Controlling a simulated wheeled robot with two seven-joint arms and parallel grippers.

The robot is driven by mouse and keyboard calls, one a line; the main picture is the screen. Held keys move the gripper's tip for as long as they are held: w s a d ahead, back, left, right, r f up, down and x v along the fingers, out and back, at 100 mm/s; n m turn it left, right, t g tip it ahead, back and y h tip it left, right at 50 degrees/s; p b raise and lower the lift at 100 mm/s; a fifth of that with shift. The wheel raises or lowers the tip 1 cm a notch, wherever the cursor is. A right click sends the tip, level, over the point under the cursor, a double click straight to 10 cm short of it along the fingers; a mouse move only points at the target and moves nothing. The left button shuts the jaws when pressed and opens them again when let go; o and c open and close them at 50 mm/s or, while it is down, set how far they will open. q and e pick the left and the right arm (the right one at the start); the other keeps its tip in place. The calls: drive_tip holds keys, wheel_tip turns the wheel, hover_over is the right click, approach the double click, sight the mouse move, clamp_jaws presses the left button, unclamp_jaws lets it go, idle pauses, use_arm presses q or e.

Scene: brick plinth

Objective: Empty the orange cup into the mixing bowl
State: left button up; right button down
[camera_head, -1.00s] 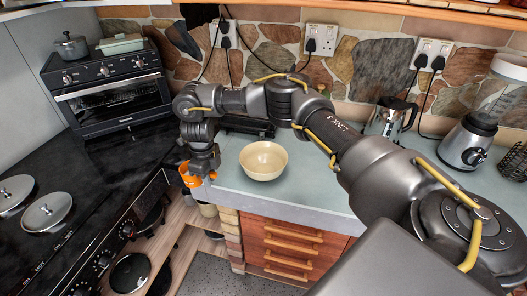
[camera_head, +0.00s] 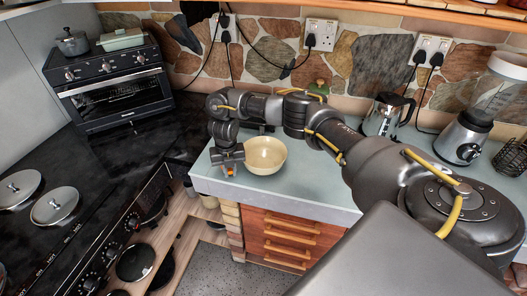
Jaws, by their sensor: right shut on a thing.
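The cream mixing bowl (camera_head: 266,156) stands upright on the pale counter. My right gripper (camera_head: 229,166) is shut on the orange cup (camera_head: 230,171), just left of the bowl near the counter's front left corner. Only a small orange patch of the cup shows; the gripper hides the rest. I cannot tell the cup's tilt or what is in it. The gripper overlaps the bowl's left rim in the picture; whether they touch is unclear. My left gripper is not in view.
A toaster oven (camera_head: 110,88) is at the back left. The counter's front middle is clear.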

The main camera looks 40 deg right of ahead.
drive_tip(key=s+d+r+t+y+b, duration=0.3)
drive_tip(key=d+r+t+y+b, duration=0.2)
drive_tip(key=y, duration=0.6)
drive_tip(key=shift+d+r+b, duration=0.55)
drive_tip(key=shift+r, duration=0.55)
idle(1.0)
drive_tip(key=shift+r+t, duration=0.1)
drive_tip(key=shift+t, duration=0.2)
